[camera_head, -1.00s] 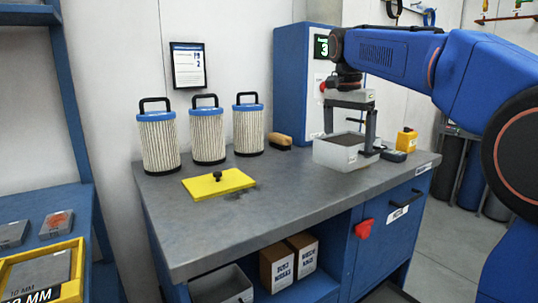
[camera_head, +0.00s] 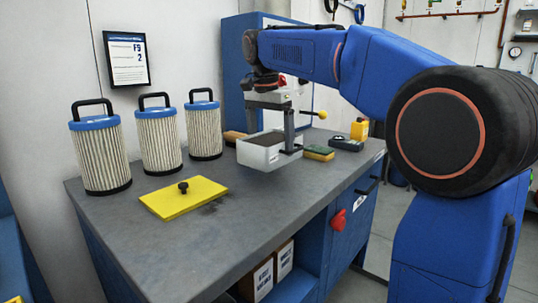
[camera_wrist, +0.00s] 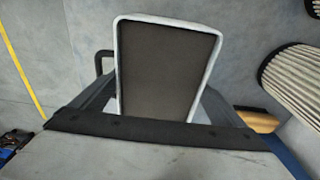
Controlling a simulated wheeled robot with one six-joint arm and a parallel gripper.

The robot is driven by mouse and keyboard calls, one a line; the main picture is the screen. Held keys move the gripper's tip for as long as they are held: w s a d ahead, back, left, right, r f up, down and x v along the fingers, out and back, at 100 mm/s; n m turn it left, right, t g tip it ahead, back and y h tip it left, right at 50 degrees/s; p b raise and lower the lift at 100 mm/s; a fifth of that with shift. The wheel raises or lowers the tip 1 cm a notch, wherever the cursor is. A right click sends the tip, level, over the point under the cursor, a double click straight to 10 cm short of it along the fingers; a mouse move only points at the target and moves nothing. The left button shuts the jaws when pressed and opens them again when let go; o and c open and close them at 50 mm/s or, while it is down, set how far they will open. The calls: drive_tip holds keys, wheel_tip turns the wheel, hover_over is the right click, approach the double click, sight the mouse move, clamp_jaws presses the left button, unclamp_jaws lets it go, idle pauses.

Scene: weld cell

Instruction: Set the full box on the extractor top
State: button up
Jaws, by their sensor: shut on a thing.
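The box (camera_head: 262,155) is a pale, open-topped box with dark contents filling much of it. It is at the far part of the grey bench top (camera_head: 235,225); I cannot tell whether it touches the surface or hangs just above it. My gripper (camera_head: 277,140) points down and is shut on the box. In the wrist view the box (camera_wrist: 168,68) sits between the fingers, upright, with its dark fill showing. A blue cabinet (camera_head: 236,65) stands behind the bench, partly hidden by my arm; I cannot tell whether it is the extractor.
Several things share the bench: three pleated filters (camera_head: 157,142) at back left, a yellow plate with a black knob (camera_head: 184,198), a green-and-yellow sponge (camera_head: 319,153), a dark device (camera_head: 346,144) and a yellow item (camera_head: 359,129). The front middle is clear.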

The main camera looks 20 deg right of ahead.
drive_tip(key=shift+f, duration=2.05)
drive_tip(key=shift+f, duration=0.15)
drive_tip(key=o, duration=0.8)
drive_tip(key=r, duration=0.8)
drive_tip(key=a+r, duration=0.1)
drive_tip(key=r, duration=0.3)
drive_tip(key=shift+s+r, duration=0.1)
drive_tip(key=shift+s, duration=0.3)
